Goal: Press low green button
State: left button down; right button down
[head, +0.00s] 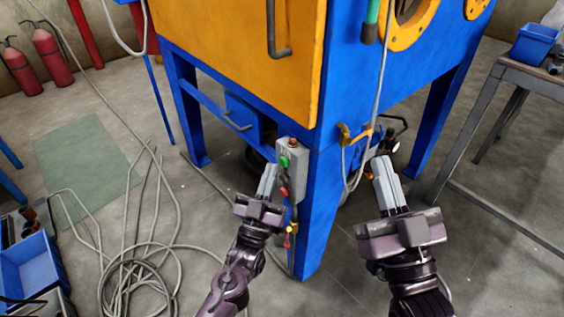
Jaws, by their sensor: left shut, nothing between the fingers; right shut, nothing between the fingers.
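A grey control box (298,157) is fixed to the front corner leg of the blue and yellow blaster cabinet. A green button (284,161) shows on its face, with a red button (292,143) above it. My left gripper (267,178) is shut and empty. Its fingertips point up just left of the box, slightly below the green button in the picture; I cannot tell whether they touch the box. My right gripper (384,172) is shut and empty, to the right of the corner leg and apart from the box.
The blue and yellow cabinet (240,60) fills the upper middle. A hose (378,110) hangs at its right side. Coiled cable (135,285) lies on the floor at left. A blue bin (30,265) is at lower left. A metal table (535,80) stands at right.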

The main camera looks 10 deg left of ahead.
pick_arm(q)
jog(key=shift+w+d, duration=0.1)
jog(key=shift+w, duration=0.05)
jog(key=shift+w+d, duration=0.15)
jog(key=shift+w, duration=0.05)
jog(key=shift+w+d, duration=0.3)
jog(key=shift+w, duration=0.05)
dwell(1.0)
jog(key=shift+s+a+p, duration=0.35)
jog(key=shift+s+a, duration=0.2)
jog(key=shift+s, duration=0.15)
jog(key=s+a+p, duration=0.1)
jog(key=s, duration=0.1)
jog(key=s+a+p, duration=0.1)
jog(key=s+a, duration=0.1)
dwell(0.6)
